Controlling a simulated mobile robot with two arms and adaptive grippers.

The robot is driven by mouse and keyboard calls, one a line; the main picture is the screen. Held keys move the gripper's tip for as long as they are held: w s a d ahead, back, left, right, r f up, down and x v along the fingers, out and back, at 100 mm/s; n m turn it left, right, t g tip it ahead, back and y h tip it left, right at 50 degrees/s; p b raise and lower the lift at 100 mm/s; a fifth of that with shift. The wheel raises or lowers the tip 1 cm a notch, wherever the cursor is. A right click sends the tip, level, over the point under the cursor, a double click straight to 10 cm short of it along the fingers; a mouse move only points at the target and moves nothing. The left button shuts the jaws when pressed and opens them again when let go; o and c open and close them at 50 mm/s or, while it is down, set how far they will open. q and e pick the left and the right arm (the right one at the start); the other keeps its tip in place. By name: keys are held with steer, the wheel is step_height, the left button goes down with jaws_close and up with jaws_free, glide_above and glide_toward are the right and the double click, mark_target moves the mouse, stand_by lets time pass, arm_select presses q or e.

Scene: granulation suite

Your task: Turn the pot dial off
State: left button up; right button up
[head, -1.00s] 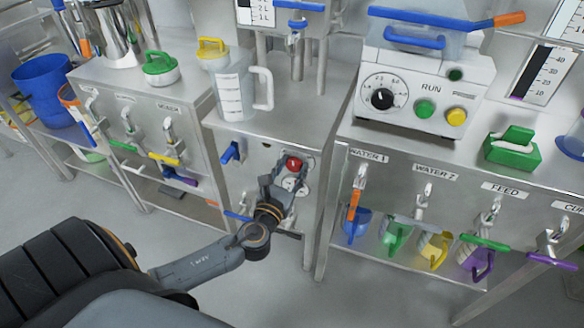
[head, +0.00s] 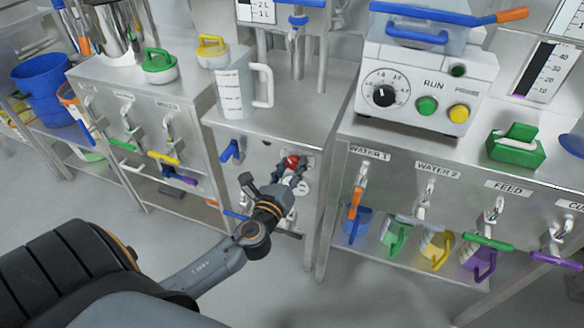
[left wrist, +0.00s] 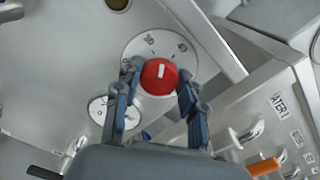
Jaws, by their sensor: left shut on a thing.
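The red pot dial (head: 291,162) sits on the front panel of the middle steel cabinet (head: 262,125). In the left wrist view the same dial (left wrist: 160,77) has a white pointer mark and a round pale scale plate (left wrist: 138,45) behind it. The pointer stands nearly upright in that picture, tipped slightly right. My left gripper (left wrist: 160,84) has a finger on each side of the dial and is shut on it. In the head view the left gripper (head: 275,174) reaches the panel from the lower left. My right gripper is not in view.
A round white gauge (left wrist: 113,112) sits on the panel near the dial. A measuring jug (head: 232,92) stands above.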

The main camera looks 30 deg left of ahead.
arm_select(q)
steer(key=n, duration=0.3)
steer(key=shift+a, duration=0.1)
steer(key=n+b, duration=0.1)
steer(key=n, duration=0.1)
steer(key=shift+n, duration=0.4)
steer(key=n, duration=0.2)
steer(key=shift+n, duration=0.3)
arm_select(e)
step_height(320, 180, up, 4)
arm_select(q)
steer(key=n, duration=0.2)
steer(key=shift+n, duration=0.8)
steer(key=n+p, duration=0.1)
steer(key=n, duration=0.1)
steer(key=shift+n, duration=0.3)
steer(key=shift+f+n+p, duration=0.15)
steer(key=shift+n+p, duration=0.25)
steer(key=shift+n, duration=0.9)
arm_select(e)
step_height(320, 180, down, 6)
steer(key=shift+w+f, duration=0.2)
